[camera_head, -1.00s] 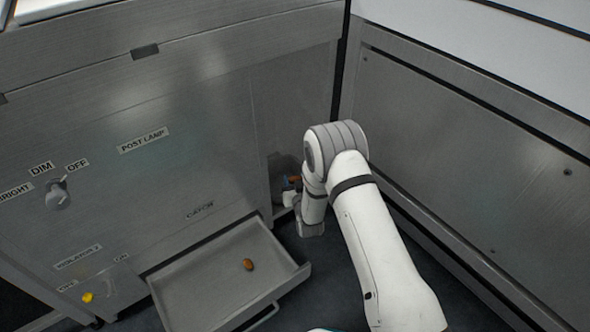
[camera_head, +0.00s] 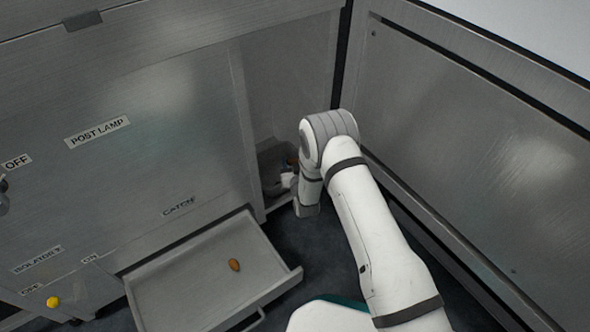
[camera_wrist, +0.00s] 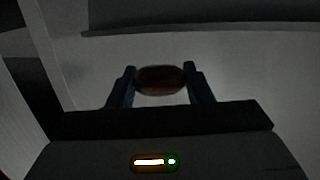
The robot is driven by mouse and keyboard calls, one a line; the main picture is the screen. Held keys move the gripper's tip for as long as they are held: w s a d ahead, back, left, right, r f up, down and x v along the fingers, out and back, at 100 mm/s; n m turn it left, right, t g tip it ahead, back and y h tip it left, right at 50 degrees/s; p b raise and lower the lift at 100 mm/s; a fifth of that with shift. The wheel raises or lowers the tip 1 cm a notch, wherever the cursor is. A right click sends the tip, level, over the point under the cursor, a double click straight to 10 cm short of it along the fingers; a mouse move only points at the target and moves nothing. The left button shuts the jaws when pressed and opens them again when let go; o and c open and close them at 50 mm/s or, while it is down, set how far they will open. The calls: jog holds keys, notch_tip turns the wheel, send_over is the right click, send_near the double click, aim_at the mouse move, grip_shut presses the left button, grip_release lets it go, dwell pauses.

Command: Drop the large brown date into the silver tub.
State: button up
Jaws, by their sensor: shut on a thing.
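My gripper (camera_wrist: 160,85) is shut on a large brown date (camera_wrist: 160,80), which sits crosswise between the two dark blue fingers in the wrist view. In the head view my arm reaches into a dark recess at the right end of the grey metal cabinet. The fingers are mostly hidden there, with only a small reddish and blue patch showing beside the wrist. The wrist view is dim, with a pale grey surface behind the date.
An open catch drawer (camera_head: 160,300) sticks out left of my arm. A smaller orange-brown date (camera_head: 234,265) lies in it. A metal wall panel (camera_head: 460,140) stands close on the right. A yellow knob (camera_head: 53,302) is at lower left. Dark floor shows between drawer and panel.

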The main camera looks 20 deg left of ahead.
notch_tip(320, 180, down, 3)
jog(key=shift+f+b, duration=0.2)
jog(key=shift+b, duration=0.5)
jog(key=shift+r, duration=0.15)
jog(key=shift+f, duration=0.3)
jog(key=shift+s+f, duration=0.1)
jog(key=shift+f, duration=0.2)
jog(key=o, duration=0.7)
jog(key=shift+d+f, duration=0.1)
jog(key=shift+f, duration=0.05)
jog(key=shift+o, duration=0.2)
jog(key=shift+r, duration=0.3)
jog(key=p+v, duration=0.5)
jog(key=v, duration=0.7)
jog(key=shift+r+p, duration=0.3)
jog(key=shift+r, duration=0.05)
